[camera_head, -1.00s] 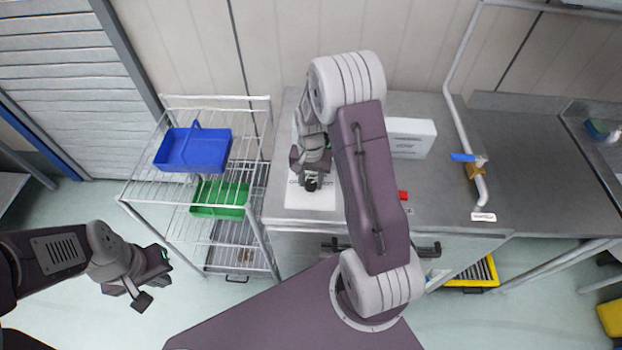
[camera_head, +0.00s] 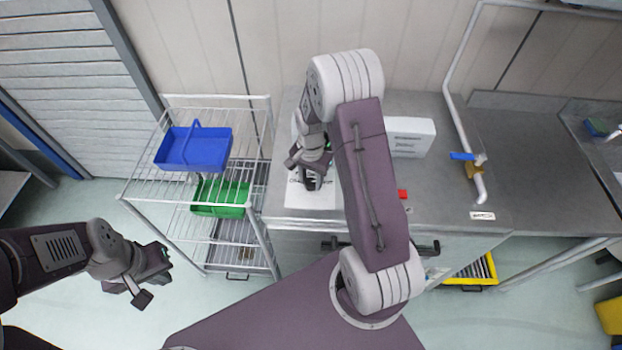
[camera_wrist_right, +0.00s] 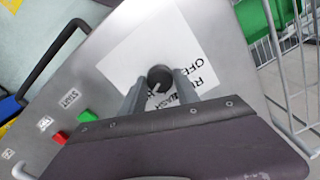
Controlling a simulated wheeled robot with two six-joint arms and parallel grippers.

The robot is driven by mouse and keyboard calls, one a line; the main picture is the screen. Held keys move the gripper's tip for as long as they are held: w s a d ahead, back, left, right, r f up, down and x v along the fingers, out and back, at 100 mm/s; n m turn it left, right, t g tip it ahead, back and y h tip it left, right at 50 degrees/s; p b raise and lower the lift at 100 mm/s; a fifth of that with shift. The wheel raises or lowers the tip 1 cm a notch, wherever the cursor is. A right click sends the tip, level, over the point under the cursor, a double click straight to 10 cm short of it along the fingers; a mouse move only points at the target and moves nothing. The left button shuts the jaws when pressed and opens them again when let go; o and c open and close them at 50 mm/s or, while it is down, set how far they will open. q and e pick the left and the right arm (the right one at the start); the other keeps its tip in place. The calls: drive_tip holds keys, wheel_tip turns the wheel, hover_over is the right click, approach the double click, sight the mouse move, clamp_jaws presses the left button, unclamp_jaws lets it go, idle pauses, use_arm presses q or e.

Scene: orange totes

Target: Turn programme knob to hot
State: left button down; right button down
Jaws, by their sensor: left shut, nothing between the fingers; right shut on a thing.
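The programme knob (camera_wrist_right: 160,76) is dark and round with a light pointer line. It stands on a white label sheet (camera_wrist_right: 137,50) on the grey metal top. Black lettering such as "OFF" shows beside it, partly covered by the fingers; I cannot make out a "hot" mark. My right gripper (camera_wrist_right: 159,90) is shut on the knob, one finger on each side. In the head view this gripper (camera_head: 312,176) is over the sheet (camera_head: 297,196), and it hides the knob. My left gripper (camera_head: 148,284) is shut and empty over the floor at lower left.
A green button (camera_wrist_right: 88,116) and a red button (camera_wrist_right: 60,137) sit near the knob. A black bar handle (camera_wrist_right: 48,60) runs along the front. A wire rack (camera_head: 150,196) with blue (camera_head: 190,158) and green trays stands left. A white box (camera_head: 412,126) is behind.

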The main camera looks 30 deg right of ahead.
sight(311, 182)
drive_tip(key=shift+w+r, duration=0.1)
drive_tip(key=shift+w, duration=0.05)
drive_tip(key=c, duration=0.9)
unclamp_jaws()
wheel_tip(311, 182, up, 9)
drive_tip(key=shift+b, duration=0.45)
